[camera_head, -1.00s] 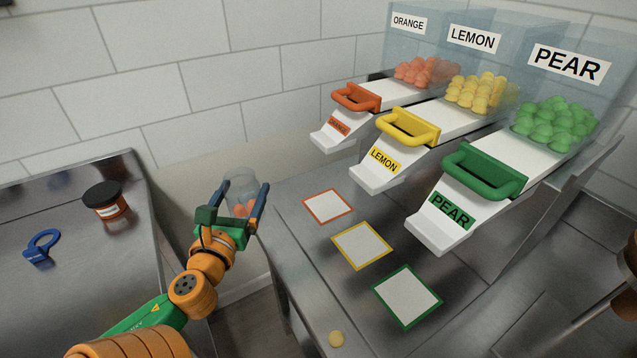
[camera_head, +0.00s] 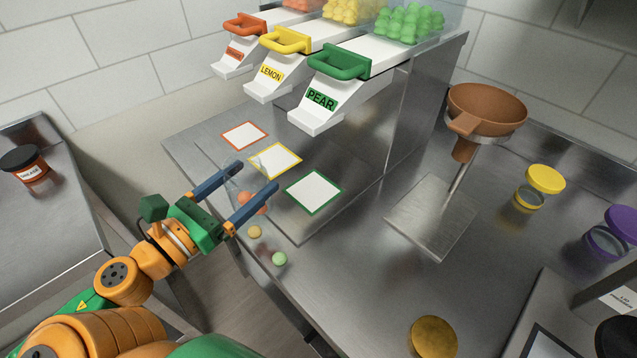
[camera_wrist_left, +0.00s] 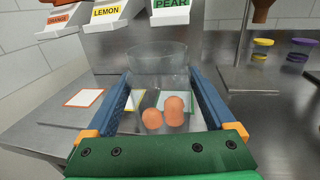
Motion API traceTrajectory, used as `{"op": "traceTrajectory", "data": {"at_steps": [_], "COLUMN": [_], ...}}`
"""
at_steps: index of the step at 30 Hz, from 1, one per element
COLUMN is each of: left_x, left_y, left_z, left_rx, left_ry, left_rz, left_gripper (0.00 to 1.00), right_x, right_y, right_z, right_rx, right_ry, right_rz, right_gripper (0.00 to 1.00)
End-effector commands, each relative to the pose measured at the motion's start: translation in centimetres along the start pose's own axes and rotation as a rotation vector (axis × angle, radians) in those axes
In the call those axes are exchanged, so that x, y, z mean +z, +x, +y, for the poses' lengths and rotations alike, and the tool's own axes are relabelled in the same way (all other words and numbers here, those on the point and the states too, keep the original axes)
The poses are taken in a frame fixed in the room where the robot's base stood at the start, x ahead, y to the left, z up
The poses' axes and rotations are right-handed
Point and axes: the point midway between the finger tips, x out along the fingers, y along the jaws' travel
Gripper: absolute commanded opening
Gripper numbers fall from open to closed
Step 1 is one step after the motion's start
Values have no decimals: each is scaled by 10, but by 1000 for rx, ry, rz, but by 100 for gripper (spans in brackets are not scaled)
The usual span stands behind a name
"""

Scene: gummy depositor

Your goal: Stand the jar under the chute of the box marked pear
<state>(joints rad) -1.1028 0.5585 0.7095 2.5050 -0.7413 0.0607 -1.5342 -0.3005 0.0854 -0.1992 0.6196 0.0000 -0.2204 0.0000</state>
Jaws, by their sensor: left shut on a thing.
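My left gripper (camera_head: 256,181) is shut on a clear jar (camera_wrist_left: 158,68) with a few orange gummies (camera_wrist_left: 172,108) in it. The jar shows only faintly in the head view, between the blue fingers, to the left of the yellow-framed and green-framed pads. The pear chute (camera_head: 325,100) has a green handle and a PEAR label. Below it lies the green-framed white pad (camera_head: 314,192), which is bare. In the left wrist view the jar is upright, and the pear chute (camera_wrist_left: 170,12) is beyond it. My right gripper is not in view.
The lemon chute (camera_head: 270,77) and orange chute (camera_head: 236,58) stand left of the pear one. A yellow gummy (camera_head: 254,232) and a green gummy (camera_head: 279,258) lie on the table. A brown funnel (camera_head: 485,110) on a stand is at right. The front table is mostly clear.

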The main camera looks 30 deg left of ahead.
Motion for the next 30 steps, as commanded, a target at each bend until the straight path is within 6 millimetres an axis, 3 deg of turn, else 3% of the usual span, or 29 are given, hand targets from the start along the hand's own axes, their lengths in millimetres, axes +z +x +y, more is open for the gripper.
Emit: {"op": "traceTrajectory", "data": {"at_steps": [6,9,24,27,30], "left_x": [6,5,6,-23,-34], "left_y": [67,84,142,141,141], "left_z": [-12,-15,-25,-25,-24], "left_rx": [-4,0,4,5,6], "left_ry": [4,2,-1,-5,-3], "left_rz": [-12,-10,-7,0,-3], "left_gripper": [0,0,0,0,0], "right_x": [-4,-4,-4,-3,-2], "right_y": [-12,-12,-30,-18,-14], "right_z": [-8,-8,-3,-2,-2], "right_rx": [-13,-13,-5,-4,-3], "right_ry": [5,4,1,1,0], "right_rz": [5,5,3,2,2], "right_gripper": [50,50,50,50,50]}}
